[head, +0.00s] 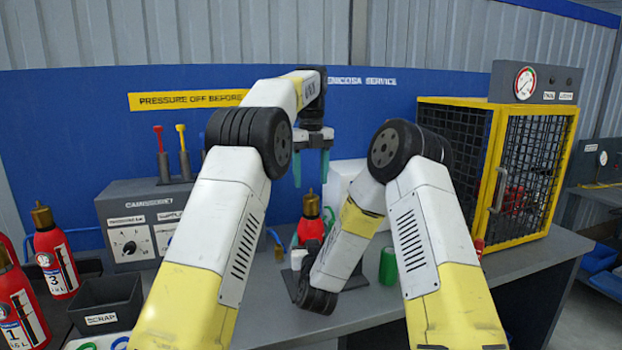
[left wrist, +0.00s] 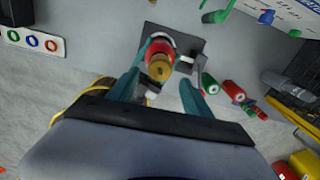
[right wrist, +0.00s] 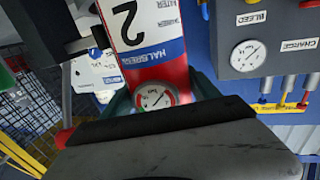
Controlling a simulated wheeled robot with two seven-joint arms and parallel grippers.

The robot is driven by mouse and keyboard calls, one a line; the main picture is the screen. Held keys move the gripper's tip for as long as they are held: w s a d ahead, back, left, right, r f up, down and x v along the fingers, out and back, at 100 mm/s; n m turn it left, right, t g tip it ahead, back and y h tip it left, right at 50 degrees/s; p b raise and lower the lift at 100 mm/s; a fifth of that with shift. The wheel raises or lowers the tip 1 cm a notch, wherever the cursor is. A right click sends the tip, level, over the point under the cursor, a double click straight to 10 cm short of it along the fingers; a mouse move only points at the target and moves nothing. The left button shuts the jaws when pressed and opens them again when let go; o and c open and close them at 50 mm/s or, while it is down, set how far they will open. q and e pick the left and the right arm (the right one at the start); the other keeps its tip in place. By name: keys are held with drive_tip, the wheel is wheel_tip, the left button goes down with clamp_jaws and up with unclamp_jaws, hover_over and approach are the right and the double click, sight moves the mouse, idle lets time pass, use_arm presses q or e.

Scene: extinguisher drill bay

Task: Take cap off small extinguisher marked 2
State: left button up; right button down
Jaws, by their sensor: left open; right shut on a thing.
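The small extinguisher marked 2 (right wrist: 150,55) is red with a white and blue label and a round gauge in the right wrist view. In the head view its red top (head: 311,228) and brass cap (head: 311,205) show above my right arm, which hides the lower part. My left gripper (head: 311,170) is open and points down above the cap. In the left wrist view the cap (left wrist: 159,67) lies between the open fingers, apart from them. My right gripper (right wrist: 162,90) is shut on the extinguisher's body; it is mostly hidden in the head view.
Extinguishers marked 3 (head: 56,262) and 1 (head: 20,310) stand at the left by a black scrap bin (head: 108,302). A grey gauge console (head: 135,222) stands behind. A yellow-framed mesh cage (head: 500,170) is at the right. A green cylinder (head: 388,266) stands beside my right arm.

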sight(311, 196)
use_arm(q)
drive_tip(key=shift+f+m, duration=0.3)
drive_tip(key=shift+m, duration=0.1)
wheel_tip(311, 196, down, 7)
drive_tip(key=shift+f, duration=0.2)
drive_tip(key=shift+c, duration=0.5)
